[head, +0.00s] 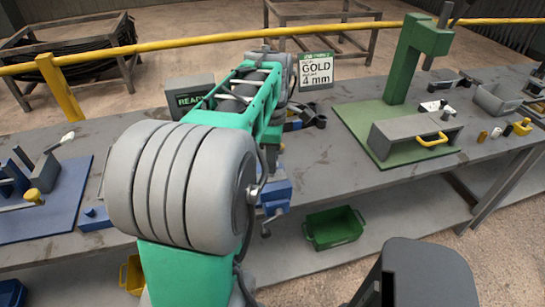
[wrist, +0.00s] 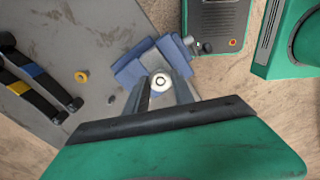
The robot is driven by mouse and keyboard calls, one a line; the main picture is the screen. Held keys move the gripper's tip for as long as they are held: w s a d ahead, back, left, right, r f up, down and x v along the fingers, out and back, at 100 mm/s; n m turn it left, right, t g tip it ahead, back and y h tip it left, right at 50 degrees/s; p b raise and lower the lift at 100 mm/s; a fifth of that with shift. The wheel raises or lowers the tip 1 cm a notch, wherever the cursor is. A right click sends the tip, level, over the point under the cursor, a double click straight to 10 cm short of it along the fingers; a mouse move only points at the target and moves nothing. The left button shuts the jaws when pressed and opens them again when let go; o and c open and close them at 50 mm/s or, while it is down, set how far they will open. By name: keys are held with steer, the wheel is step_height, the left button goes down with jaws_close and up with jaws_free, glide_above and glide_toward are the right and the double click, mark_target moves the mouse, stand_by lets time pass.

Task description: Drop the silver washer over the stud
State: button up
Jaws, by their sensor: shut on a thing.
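In the wrist view my gripper (wrist: 162,88) reaches over the blue vise (wrist: 139,66), its grey fingers shut on a small, pale round ring. I take this ring to be the silver washer (wrist: 160,77). A stud is not clearly distinguishable; whether one lies under the ring cannot be told. In the head view the blue vise (head: 276,192) shows at the bench's front edge, partly behind my arm.
A yellow ring (wrist: 81,77) and a small dark disc lie on the grey bench (wrist: 95,25). Black tools with coloured bands (wrist: 40,78) lie left. A sign (head: 316,72) reads gold, 4 mm. A green bin (head: 334,228) is on the lower shelf.

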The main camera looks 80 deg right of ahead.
steer(key=shift+f, duration=0.55)
steer(key=o, duration=1.6)
steer(key=shift+r+p, duration=2.55)
steer(key=shift+r, duration=1.05)
steer(key=shift+f, duration=0.1)
